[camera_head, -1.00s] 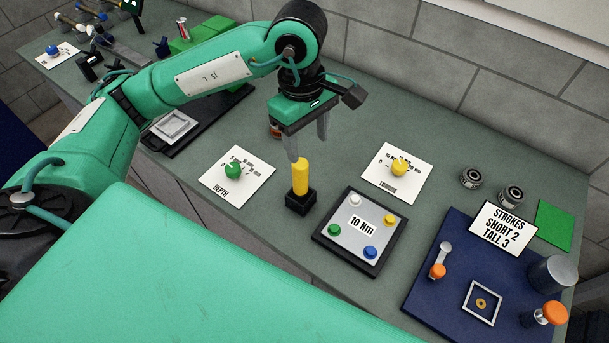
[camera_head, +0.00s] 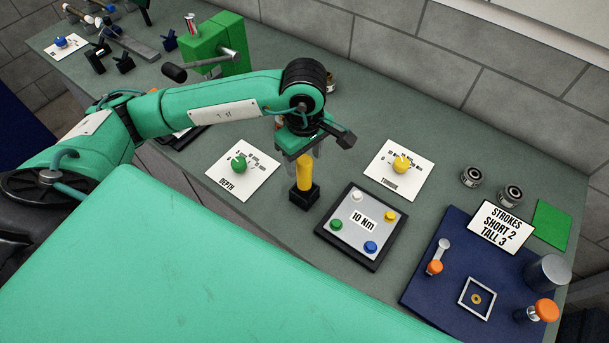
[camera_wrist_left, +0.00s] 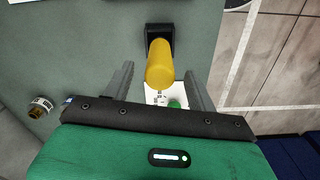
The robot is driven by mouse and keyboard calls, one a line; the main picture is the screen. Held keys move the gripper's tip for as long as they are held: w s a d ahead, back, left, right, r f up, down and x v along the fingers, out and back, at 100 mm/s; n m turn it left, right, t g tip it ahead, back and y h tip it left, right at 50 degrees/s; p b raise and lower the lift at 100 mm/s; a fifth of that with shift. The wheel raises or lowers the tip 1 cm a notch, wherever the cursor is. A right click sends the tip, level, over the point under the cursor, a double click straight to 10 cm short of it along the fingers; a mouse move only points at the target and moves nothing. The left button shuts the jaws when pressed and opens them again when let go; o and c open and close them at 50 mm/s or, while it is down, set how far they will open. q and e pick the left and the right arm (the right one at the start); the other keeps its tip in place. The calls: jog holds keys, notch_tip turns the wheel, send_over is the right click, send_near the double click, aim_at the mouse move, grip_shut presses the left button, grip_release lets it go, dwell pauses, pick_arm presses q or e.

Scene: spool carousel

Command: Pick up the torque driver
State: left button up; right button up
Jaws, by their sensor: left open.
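The torque driver, a tool with a yellow handle (camera_head: 304,174), stands upright in a small black holder (camera_head: 304,197) near the middle of the bench. My left gripper (camera_head: 303,160) is open and low over it, hiding the handle's top in the head view. In the left wrist view the yellow handle (camera_wrist_left: 160,62) shows between the spread fingers of my left gripper (camera_wrist_left: 158,72), with a gap on each side. The black holder also shows there (camera_wrist_left: 159,34). My right gripper is not in view.
A panel marked 10 Nm (camera_head: 361,225) with coloured buttons is just right of the holder. A DEPTH card (camera_head: 232,186) with a green knob lies left, a TORQUE card (camera_head: 382,176) with a yellow knob right. A blue mat (camera_head: 430,292) lies farther right.

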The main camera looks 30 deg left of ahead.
aim_at(304, 180)
pick_arm(q)
notch_tip(304, 180, down, 3)
jog(key=shift+f+p, duration=0.1)
jog(key=shift+p, duration=0.8)
jog(key=shift+f, duration=0.55)
jog(key=c, duration=1.1)
jog(key=shift+o, duration=0.2)
